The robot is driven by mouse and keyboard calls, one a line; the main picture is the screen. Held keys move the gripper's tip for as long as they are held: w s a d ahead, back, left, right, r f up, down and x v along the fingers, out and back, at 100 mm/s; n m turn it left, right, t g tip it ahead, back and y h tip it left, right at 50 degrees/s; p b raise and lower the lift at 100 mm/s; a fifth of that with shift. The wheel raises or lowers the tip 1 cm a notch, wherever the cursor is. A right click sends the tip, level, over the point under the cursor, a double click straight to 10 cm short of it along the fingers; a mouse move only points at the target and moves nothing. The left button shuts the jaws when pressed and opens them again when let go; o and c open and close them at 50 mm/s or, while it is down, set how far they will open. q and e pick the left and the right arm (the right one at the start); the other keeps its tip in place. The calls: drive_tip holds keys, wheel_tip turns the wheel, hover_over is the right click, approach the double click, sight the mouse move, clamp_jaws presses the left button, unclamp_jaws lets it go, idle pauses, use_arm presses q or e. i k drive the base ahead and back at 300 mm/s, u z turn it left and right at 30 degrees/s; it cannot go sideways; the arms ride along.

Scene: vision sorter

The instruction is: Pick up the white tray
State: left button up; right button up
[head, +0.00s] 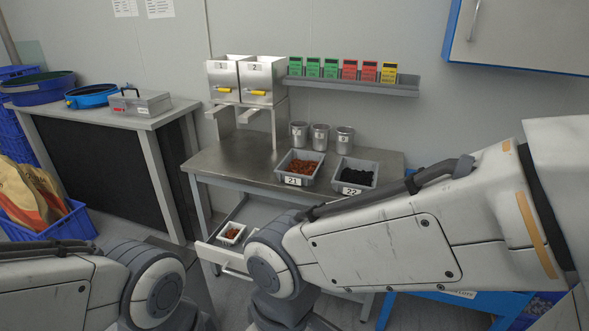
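A small white tray (241,228) with reddish-brown pieces in it sits low, in what looks like an open drawer (207,250) beneath the steel table. My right arm crosses in front from the right, and its elbow end stands just right of the tray, hiding part of the drawer. My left arm shows at the lower left, apart from the tray. Neither gripper can be seen; both arms run out of the bottom of the head view.
The steel table (235,160) holds grey bins 21 (293,181) and 22 (350,188), several metal cups (320,137) and two hoppers (240,79). A shelf (350,86) carries coloured cards. A side bench (110,119) stands left. A blue crate (60,228) is on the floor.

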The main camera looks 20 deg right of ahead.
sight(233, 232)
drive_tip(key=u, duration=0.75)
drive_tip(key=i, duration=1.45)
drive_tip(key=z, duration=0.8)
